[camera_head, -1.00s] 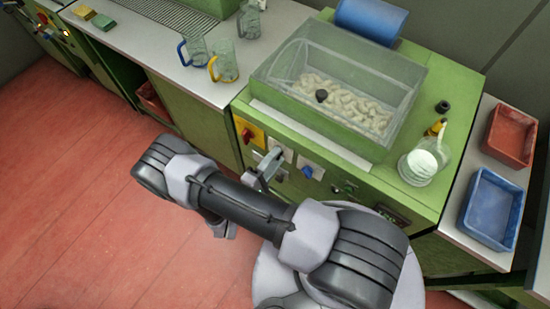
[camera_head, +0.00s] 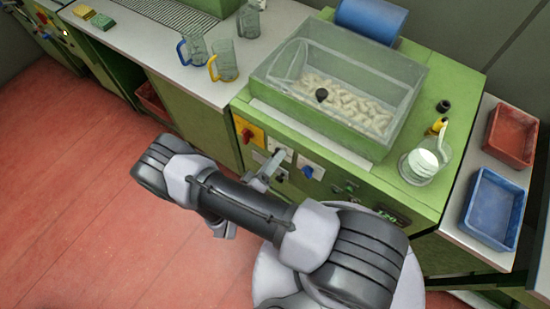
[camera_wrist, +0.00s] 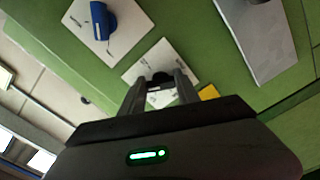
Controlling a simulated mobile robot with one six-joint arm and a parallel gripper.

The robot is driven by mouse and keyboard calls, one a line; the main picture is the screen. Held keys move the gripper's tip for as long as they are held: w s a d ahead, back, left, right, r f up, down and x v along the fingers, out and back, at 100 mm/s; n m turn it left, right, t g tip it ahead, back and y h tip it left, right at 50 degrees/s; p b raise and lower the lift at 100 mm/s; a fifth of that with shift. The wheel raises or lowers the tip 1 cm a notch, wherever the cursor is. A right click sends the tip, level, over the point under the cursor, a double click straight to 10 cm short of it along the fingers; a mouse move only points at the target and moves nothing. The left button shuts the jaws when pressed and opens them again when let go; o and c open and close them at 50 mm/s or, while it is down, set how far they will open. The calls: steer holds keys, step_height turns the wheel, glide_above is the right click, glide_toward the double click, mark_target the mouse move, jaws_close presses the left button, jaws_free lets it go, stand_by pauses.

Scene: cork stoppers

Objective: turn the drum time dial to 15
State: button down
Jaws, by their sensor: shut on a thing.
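The dial is a black knob (camera_wrist: 160,80) on a white plate (camera_wrist: 147,66) with small marks in the wrist view. I cannot read the marks or its pointer. The plate also shows on the green machine's front in the head view (camera_head: 279,149), with the knob hidden by my gripper. My gripper (camera_wrist: 160,93) is shut on the black knob, one finger on each side. In the head view my gripper (camera_head: 268,168) reaches the panel from below, partly hidden by my arm.
A blue knob (camera_head: 307,172) on its own plate is right of the dial, and a red switch (camera_head: 247,134) on yellow is left. Pale pieces lie in the clear-walled box (camera_head: 390,75). A glass flask (camera_head: 420,168) and a red tray (camera_head: 510,136) and blue tray (camera_head: 493,207) stand right.

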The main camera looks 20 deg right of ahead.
stand_by(0.4)
steer(key=c, duration=0.9)
jaws_free()
steer(key=p+v, duration=0.1)
steer(key=v, duration=1.6)
steer(key=shift+s+a, duration=0.15)
steer(key=shift+r, duration=0.15)
